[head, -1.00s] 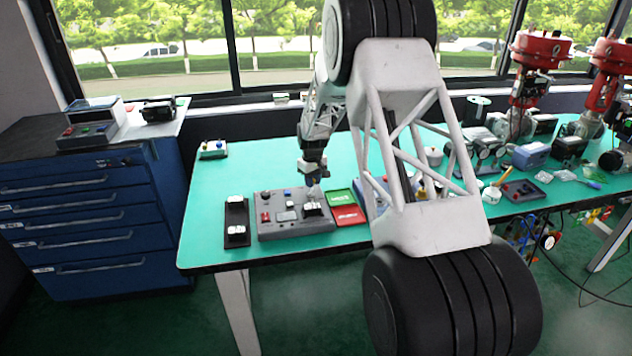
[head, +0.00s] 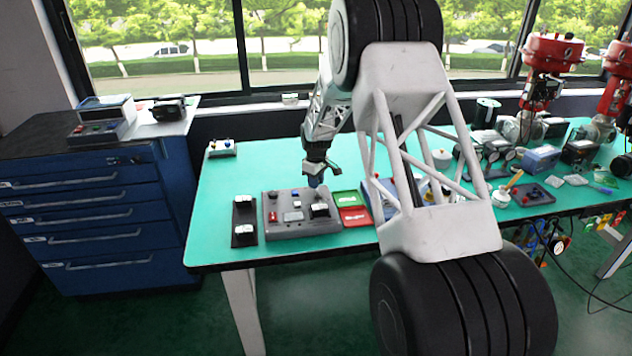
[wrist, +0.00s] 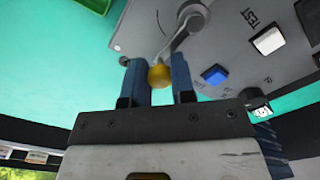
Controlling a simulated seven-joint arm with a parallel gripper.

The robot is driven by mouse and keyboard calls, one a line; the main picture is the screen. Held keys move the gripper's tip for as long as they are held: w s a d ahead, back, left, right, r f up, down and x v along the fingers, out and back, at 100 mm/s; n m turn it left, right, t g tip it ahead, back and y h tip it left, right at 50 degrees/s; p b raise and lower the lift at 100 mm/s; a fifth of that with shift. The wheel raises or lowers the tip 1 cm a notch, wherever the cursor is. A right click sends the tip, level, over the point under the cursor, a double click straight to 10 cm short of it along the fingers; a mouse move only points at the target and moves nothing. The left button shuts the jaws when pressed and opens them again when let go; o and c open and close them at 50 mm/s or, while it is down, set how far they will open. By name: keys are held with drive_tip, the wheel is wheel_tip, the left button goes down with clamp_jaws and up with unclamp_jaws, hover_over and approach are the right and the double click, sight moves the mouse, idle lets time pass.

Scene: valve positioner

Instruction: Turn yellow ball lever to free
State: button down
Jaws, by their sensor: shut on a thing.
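In the wrist view, a yellow ball (wrist: 159,74) sits on the end of a thin, bent metal lever rod (wrist: 172,44). The rod runs up to a round grey pivot (wrist: 194,16) on the grey panel (wrist: 222,45). My gripper (wrist: 160,72) has its two blue fingers on either side of the ball and is shut on it, near the panel's edge. In the head view, my gripper (head: 316,182) is at the back right of the grey panel (head: 288,233). The ball and lever cannot be made out there, and no free marking is readable.
A blue button (wrist: 214,74) and a white button (wrist: 268,40) are on the panel near my right finger. A black-based block with white switches (head: 243,240) stands left of the panel. Green and red trays (head: 355,217) lie to its right.

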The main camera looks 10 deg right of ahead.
drive_tip(key=c, duration=1)
unclamp_jaws()
drive_tip(key=shift+o, duration=0.2)
drive_tip(key=shift+r, duration=0.15)
drive_tip(key=shift+r, duration=3.8)
